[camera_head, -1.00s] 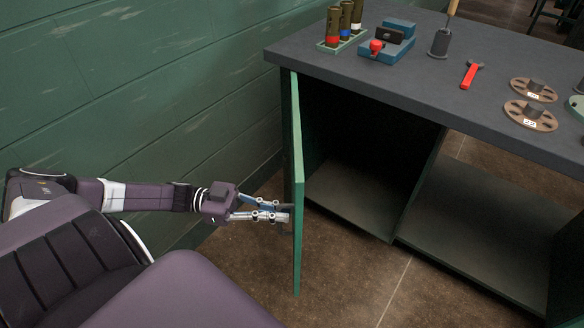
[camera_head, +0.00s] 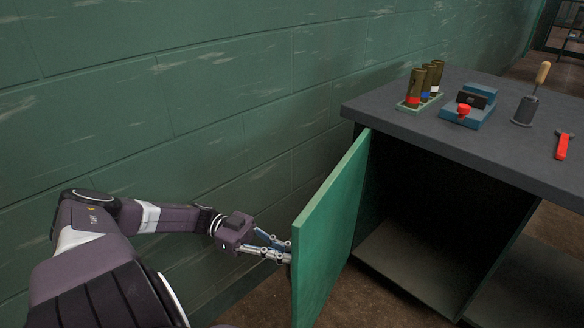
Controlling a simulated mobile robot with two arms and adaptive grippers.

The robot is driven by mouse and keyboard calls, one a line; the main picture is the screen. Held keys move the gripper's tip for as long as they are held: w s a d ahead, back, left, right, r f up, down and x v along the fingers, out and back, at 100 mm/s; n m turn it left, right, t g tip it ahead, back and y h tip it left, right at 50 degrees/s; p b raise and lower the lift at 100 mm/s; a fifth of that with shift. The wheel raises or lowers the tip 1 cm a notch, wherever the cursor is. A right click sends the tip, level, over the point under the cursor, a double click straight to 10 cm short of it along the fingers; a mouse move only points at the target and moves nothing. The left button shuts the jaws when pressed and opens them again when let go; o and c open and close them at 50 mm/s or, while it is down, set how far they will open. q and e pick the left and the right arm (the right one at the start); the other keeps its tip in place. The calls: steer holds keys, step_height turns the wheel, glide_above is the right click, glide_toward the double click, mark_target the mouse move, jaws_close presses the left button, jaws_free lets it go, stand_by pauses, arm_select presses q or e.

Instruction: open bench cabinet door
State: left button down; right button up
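The green cabinet door (camera_head: 330,232) stands swung open at the left end of the bench, and its inner face shows broadly. The dark cabinet interior (camera_head: 440,220) is visible to its right. My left gripper (camera_head: 284,256) is low on the outer, left side of the door, close to its free edge. Its fingertips are partly hidden at the door edge, so I cannot tell whether they are closed on a handle. No handle shows. My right gripper is not in view.
The grey bench top (camera_head: 430,128) carries a tray of brown cylinders (camera_head: 416,88), a blue fixture with a red knob (camera_head: 468,106), a wooden-handled tool (camera_head: 528,100) and a red tool (camera_head: 562,145). A green block wall (camera_head: 180,110) runs close behind my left arm.

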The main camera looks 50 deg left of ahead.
arm_select(q)
steer(key=shift+a, duration=0.15)
steer(key=c, duration=2.1)
jaws_free()
steer(key=shift+r, duration=0.1)
step_height(320, 180, up, 10)
steer(key=shift+f, duration=0.1)
